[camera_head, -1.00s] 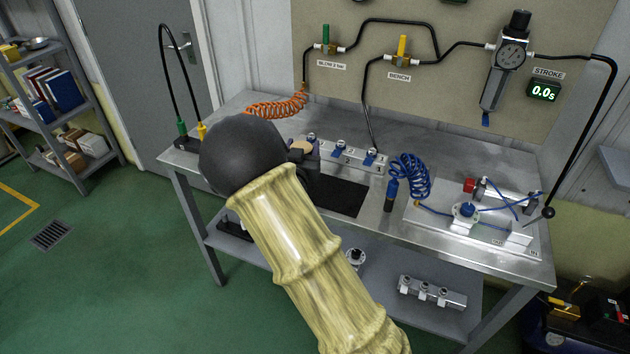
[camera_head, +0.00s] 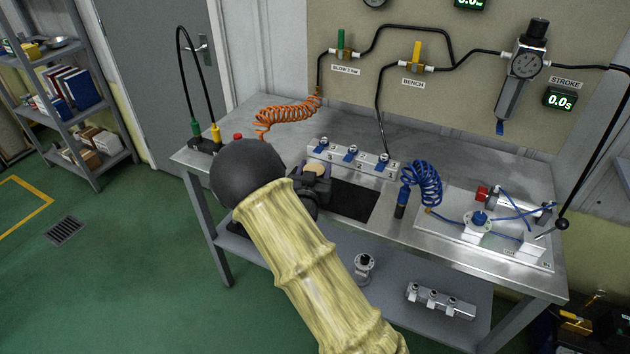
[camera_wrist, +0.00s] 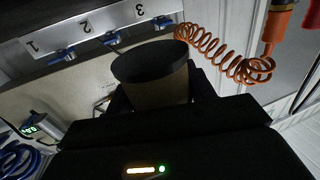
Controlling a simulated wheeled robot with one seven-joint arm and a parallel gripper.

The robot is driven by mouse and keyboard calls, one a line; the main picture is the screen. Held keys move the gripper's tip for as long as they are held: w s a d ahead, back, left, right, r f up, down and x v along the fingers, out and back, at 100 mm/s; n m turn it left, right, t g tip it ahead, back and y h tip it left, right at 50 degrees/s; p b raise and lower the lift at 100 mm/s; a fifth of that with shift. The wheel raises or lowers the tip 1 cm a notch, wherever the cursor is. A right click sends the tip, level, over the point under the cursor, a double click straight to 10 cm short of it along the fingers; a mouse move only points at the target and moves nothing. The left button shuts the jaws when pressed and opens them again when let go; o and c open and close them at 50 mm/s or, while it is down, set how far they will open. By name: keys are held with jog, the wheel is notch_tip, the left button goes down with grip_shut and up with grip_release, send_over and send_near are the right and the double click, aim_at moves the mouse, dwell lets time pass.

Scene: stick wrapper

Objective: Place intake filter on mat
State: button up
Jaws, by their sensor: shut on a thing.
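The intake filter (camera_wrist: 152,88) is a short tan cylinder with a dark round end in the wrist view. Its tan top also shows in the head view (camera_head: 316,169). My gripper (camera_head: 313,180) is shut on it, with the dark fingers on either side of the filter. In the head view, the filter appears at the left end of the black mat (camera_head: 352,201) on the metal bench. My arm and gripper hide part of the mat. I cannot tell whether the filter touches it.
A manifold (camera_head: 344,157) with blue valves stands just behind the mat. A blue coiled hose (camera_head: 427,182) and a cylinder rig (camera_head: 490,222) are to the right. An orange coiled hose (camera_head: 285,112) lies behind left. Bare bench top (camera_head: 240,118) shows at the back left.

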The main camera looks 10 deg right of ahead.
jog(key=shift+f, duration=2.05)
jog(key=shift+f, duration=0.1)
jog(key=o, duration=1)
jog(key=shift+r, duration=0.2)
jog(key=b+v, duration=0.1)
jog(key=v, duration=1.1)
jog(key=shift+f, duration=0.1)
